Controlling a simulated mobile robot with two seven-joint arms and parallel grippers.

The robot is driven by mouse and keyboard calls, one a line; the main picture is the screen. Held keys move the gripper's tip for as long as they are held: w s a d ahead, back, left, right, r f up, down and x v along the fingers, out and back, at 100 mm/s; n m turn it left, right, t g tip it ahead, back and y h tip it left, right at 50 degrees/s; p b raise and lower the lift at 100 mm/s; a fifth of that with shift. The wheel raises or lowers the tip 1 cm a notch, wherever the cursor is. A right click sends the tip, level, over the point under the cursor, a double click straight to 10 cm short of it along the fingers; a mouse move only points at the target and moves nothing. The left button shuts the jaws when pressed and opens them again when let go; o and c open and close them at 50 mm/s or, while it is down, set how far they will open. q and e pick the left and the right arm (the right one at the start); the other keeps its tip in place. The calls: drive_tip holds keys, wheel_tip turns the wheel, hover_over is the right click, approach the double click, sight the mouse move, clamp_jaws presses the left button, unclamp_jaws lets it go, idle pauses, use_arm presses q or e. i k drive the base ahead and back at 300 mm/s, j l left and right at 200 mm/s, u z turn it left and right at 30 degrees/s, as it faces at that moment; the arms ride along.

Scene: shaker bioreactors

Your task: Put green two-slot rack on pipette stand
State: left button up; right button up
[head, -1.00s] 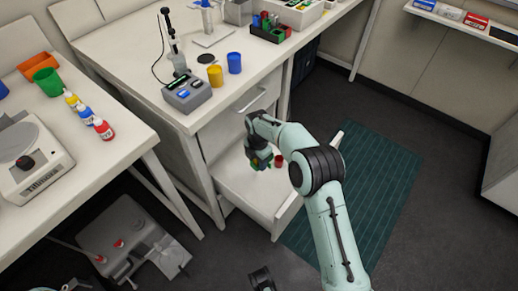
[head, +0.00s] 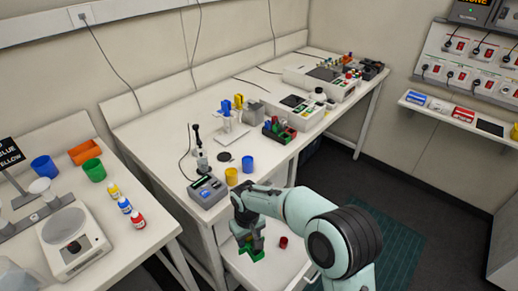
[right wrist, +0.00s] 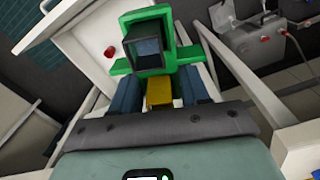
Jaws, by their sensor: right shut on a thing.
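The green two-slot rack (head: 256,254) is in my right gripper (head: 248,240), held over the open drawer below the bench. In the right wrist view the rack (right wrist: 126,66) lies beyond the fingers (right wrist: 159,88), with a dark square block in front of its upper part. A yellow piece sits between the fingers. The fingers are shut; the exact contact is partly hidden. The pipette stand (head: 232,136) is on the bench, with a white base and blue and yellow parts at its top. My right gripper is below and well apart from it. My left gripper is not in view.
The drawer (head: 270,268) holds a small red cup (head: 283,242). A grey meter (head: 207,191), a yellow cup (head: 231,176) and a blue cup (head: 248,164) stand near the bench's front edge. A dark rack with coloured blocks (head: 279,131) is right of the stand.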

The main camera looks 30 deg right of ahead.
sight(259, 151)
drive_tip(key=k+j+u, duration=0.15)
drive_tip(key=k, duration=1.05)
drive_tip(key=u, duration=2.45)
drive_tip(key=k+l+u, duration=0.1)
drive_tip(key=u, duration=0.9)
drive_tip(key=k+l, duration=0.3)
drive_tip(key=k, duration=0.2)
drive_tip(key=k+l, duration=0.3)
drive_tip(key=k, duration=0.2)
drive_tip(key=k+l, duration=0.3)
drive_tip(key=k, duration=0.15)
drive_tip(key=k+l, duration=0.3)
drive_tip(key=k, duration=0.2)
